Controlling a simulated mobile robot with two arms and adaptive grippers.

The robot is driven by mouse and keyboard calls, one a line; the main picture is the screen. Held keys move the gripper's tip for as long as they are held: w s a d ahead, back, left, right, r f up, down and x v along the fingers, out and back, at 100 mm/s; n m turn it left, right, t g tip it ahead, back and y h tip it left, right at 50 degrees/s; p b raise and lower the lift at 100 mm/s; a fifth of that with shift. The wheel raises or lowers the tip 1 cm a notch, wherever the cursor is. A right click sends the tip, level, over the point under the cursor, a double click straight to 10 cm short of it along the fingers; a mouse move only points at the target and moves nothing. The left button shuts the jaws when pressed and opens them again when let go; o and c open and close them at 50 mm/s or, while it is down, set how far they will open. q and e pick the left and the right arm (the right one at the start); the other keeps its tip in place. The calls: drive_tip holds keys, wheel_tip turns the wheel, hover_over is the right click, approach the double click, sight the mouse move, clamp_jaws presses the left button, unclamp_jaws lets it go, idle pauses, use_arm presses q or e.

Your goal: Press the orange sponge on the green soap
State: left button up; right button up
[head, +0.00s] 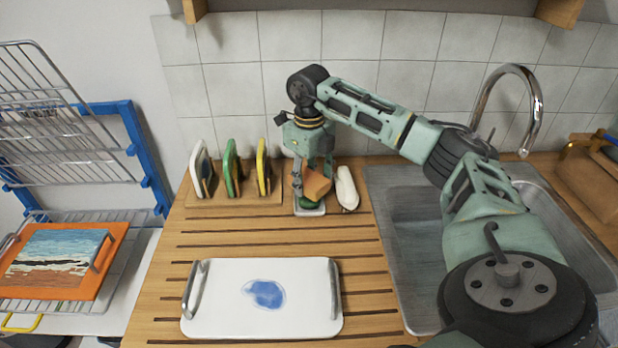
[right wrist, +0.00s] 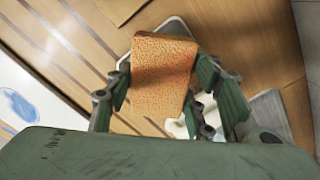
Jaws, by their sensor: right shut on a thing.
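My right gripper (head: 311,178) is shut on the orange sponge (head: 318,185), which is tilted between its fingers. In the right wrist view the sponge (right wrist: 162,72) shows its broad porous face, with a finger at each side. The green soap (head: 309,203) lies in a small white dish (head: 306,212) on the wooden counter, directly below the sponge. The sponge hides part of the soap, and I cannot tell whether they touch. My left gripper is in neither view.
A white rounded object (head: 347,188) stands close right of the dish. A wooden rack (head: 236,200) with several upright coloured pieces is to the left. A white tray (head: 220,318) with a blue spot lies in front. The sink (head: 408,250) is at right.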

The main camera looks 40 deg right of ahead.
sight(309, 178)
drive_tip(key=shift+f+b, duration=0.3)
drive_tip(key=shift+f, duration=0.2)
idle(0.4)
drive_tip(key=shift+f, duration=0.1)
idle(1.2)
wheel_tip(309, 178, up, 7)
drive_tip(key=p, duration=0.6)
idle(0.5)
idle(0.4)
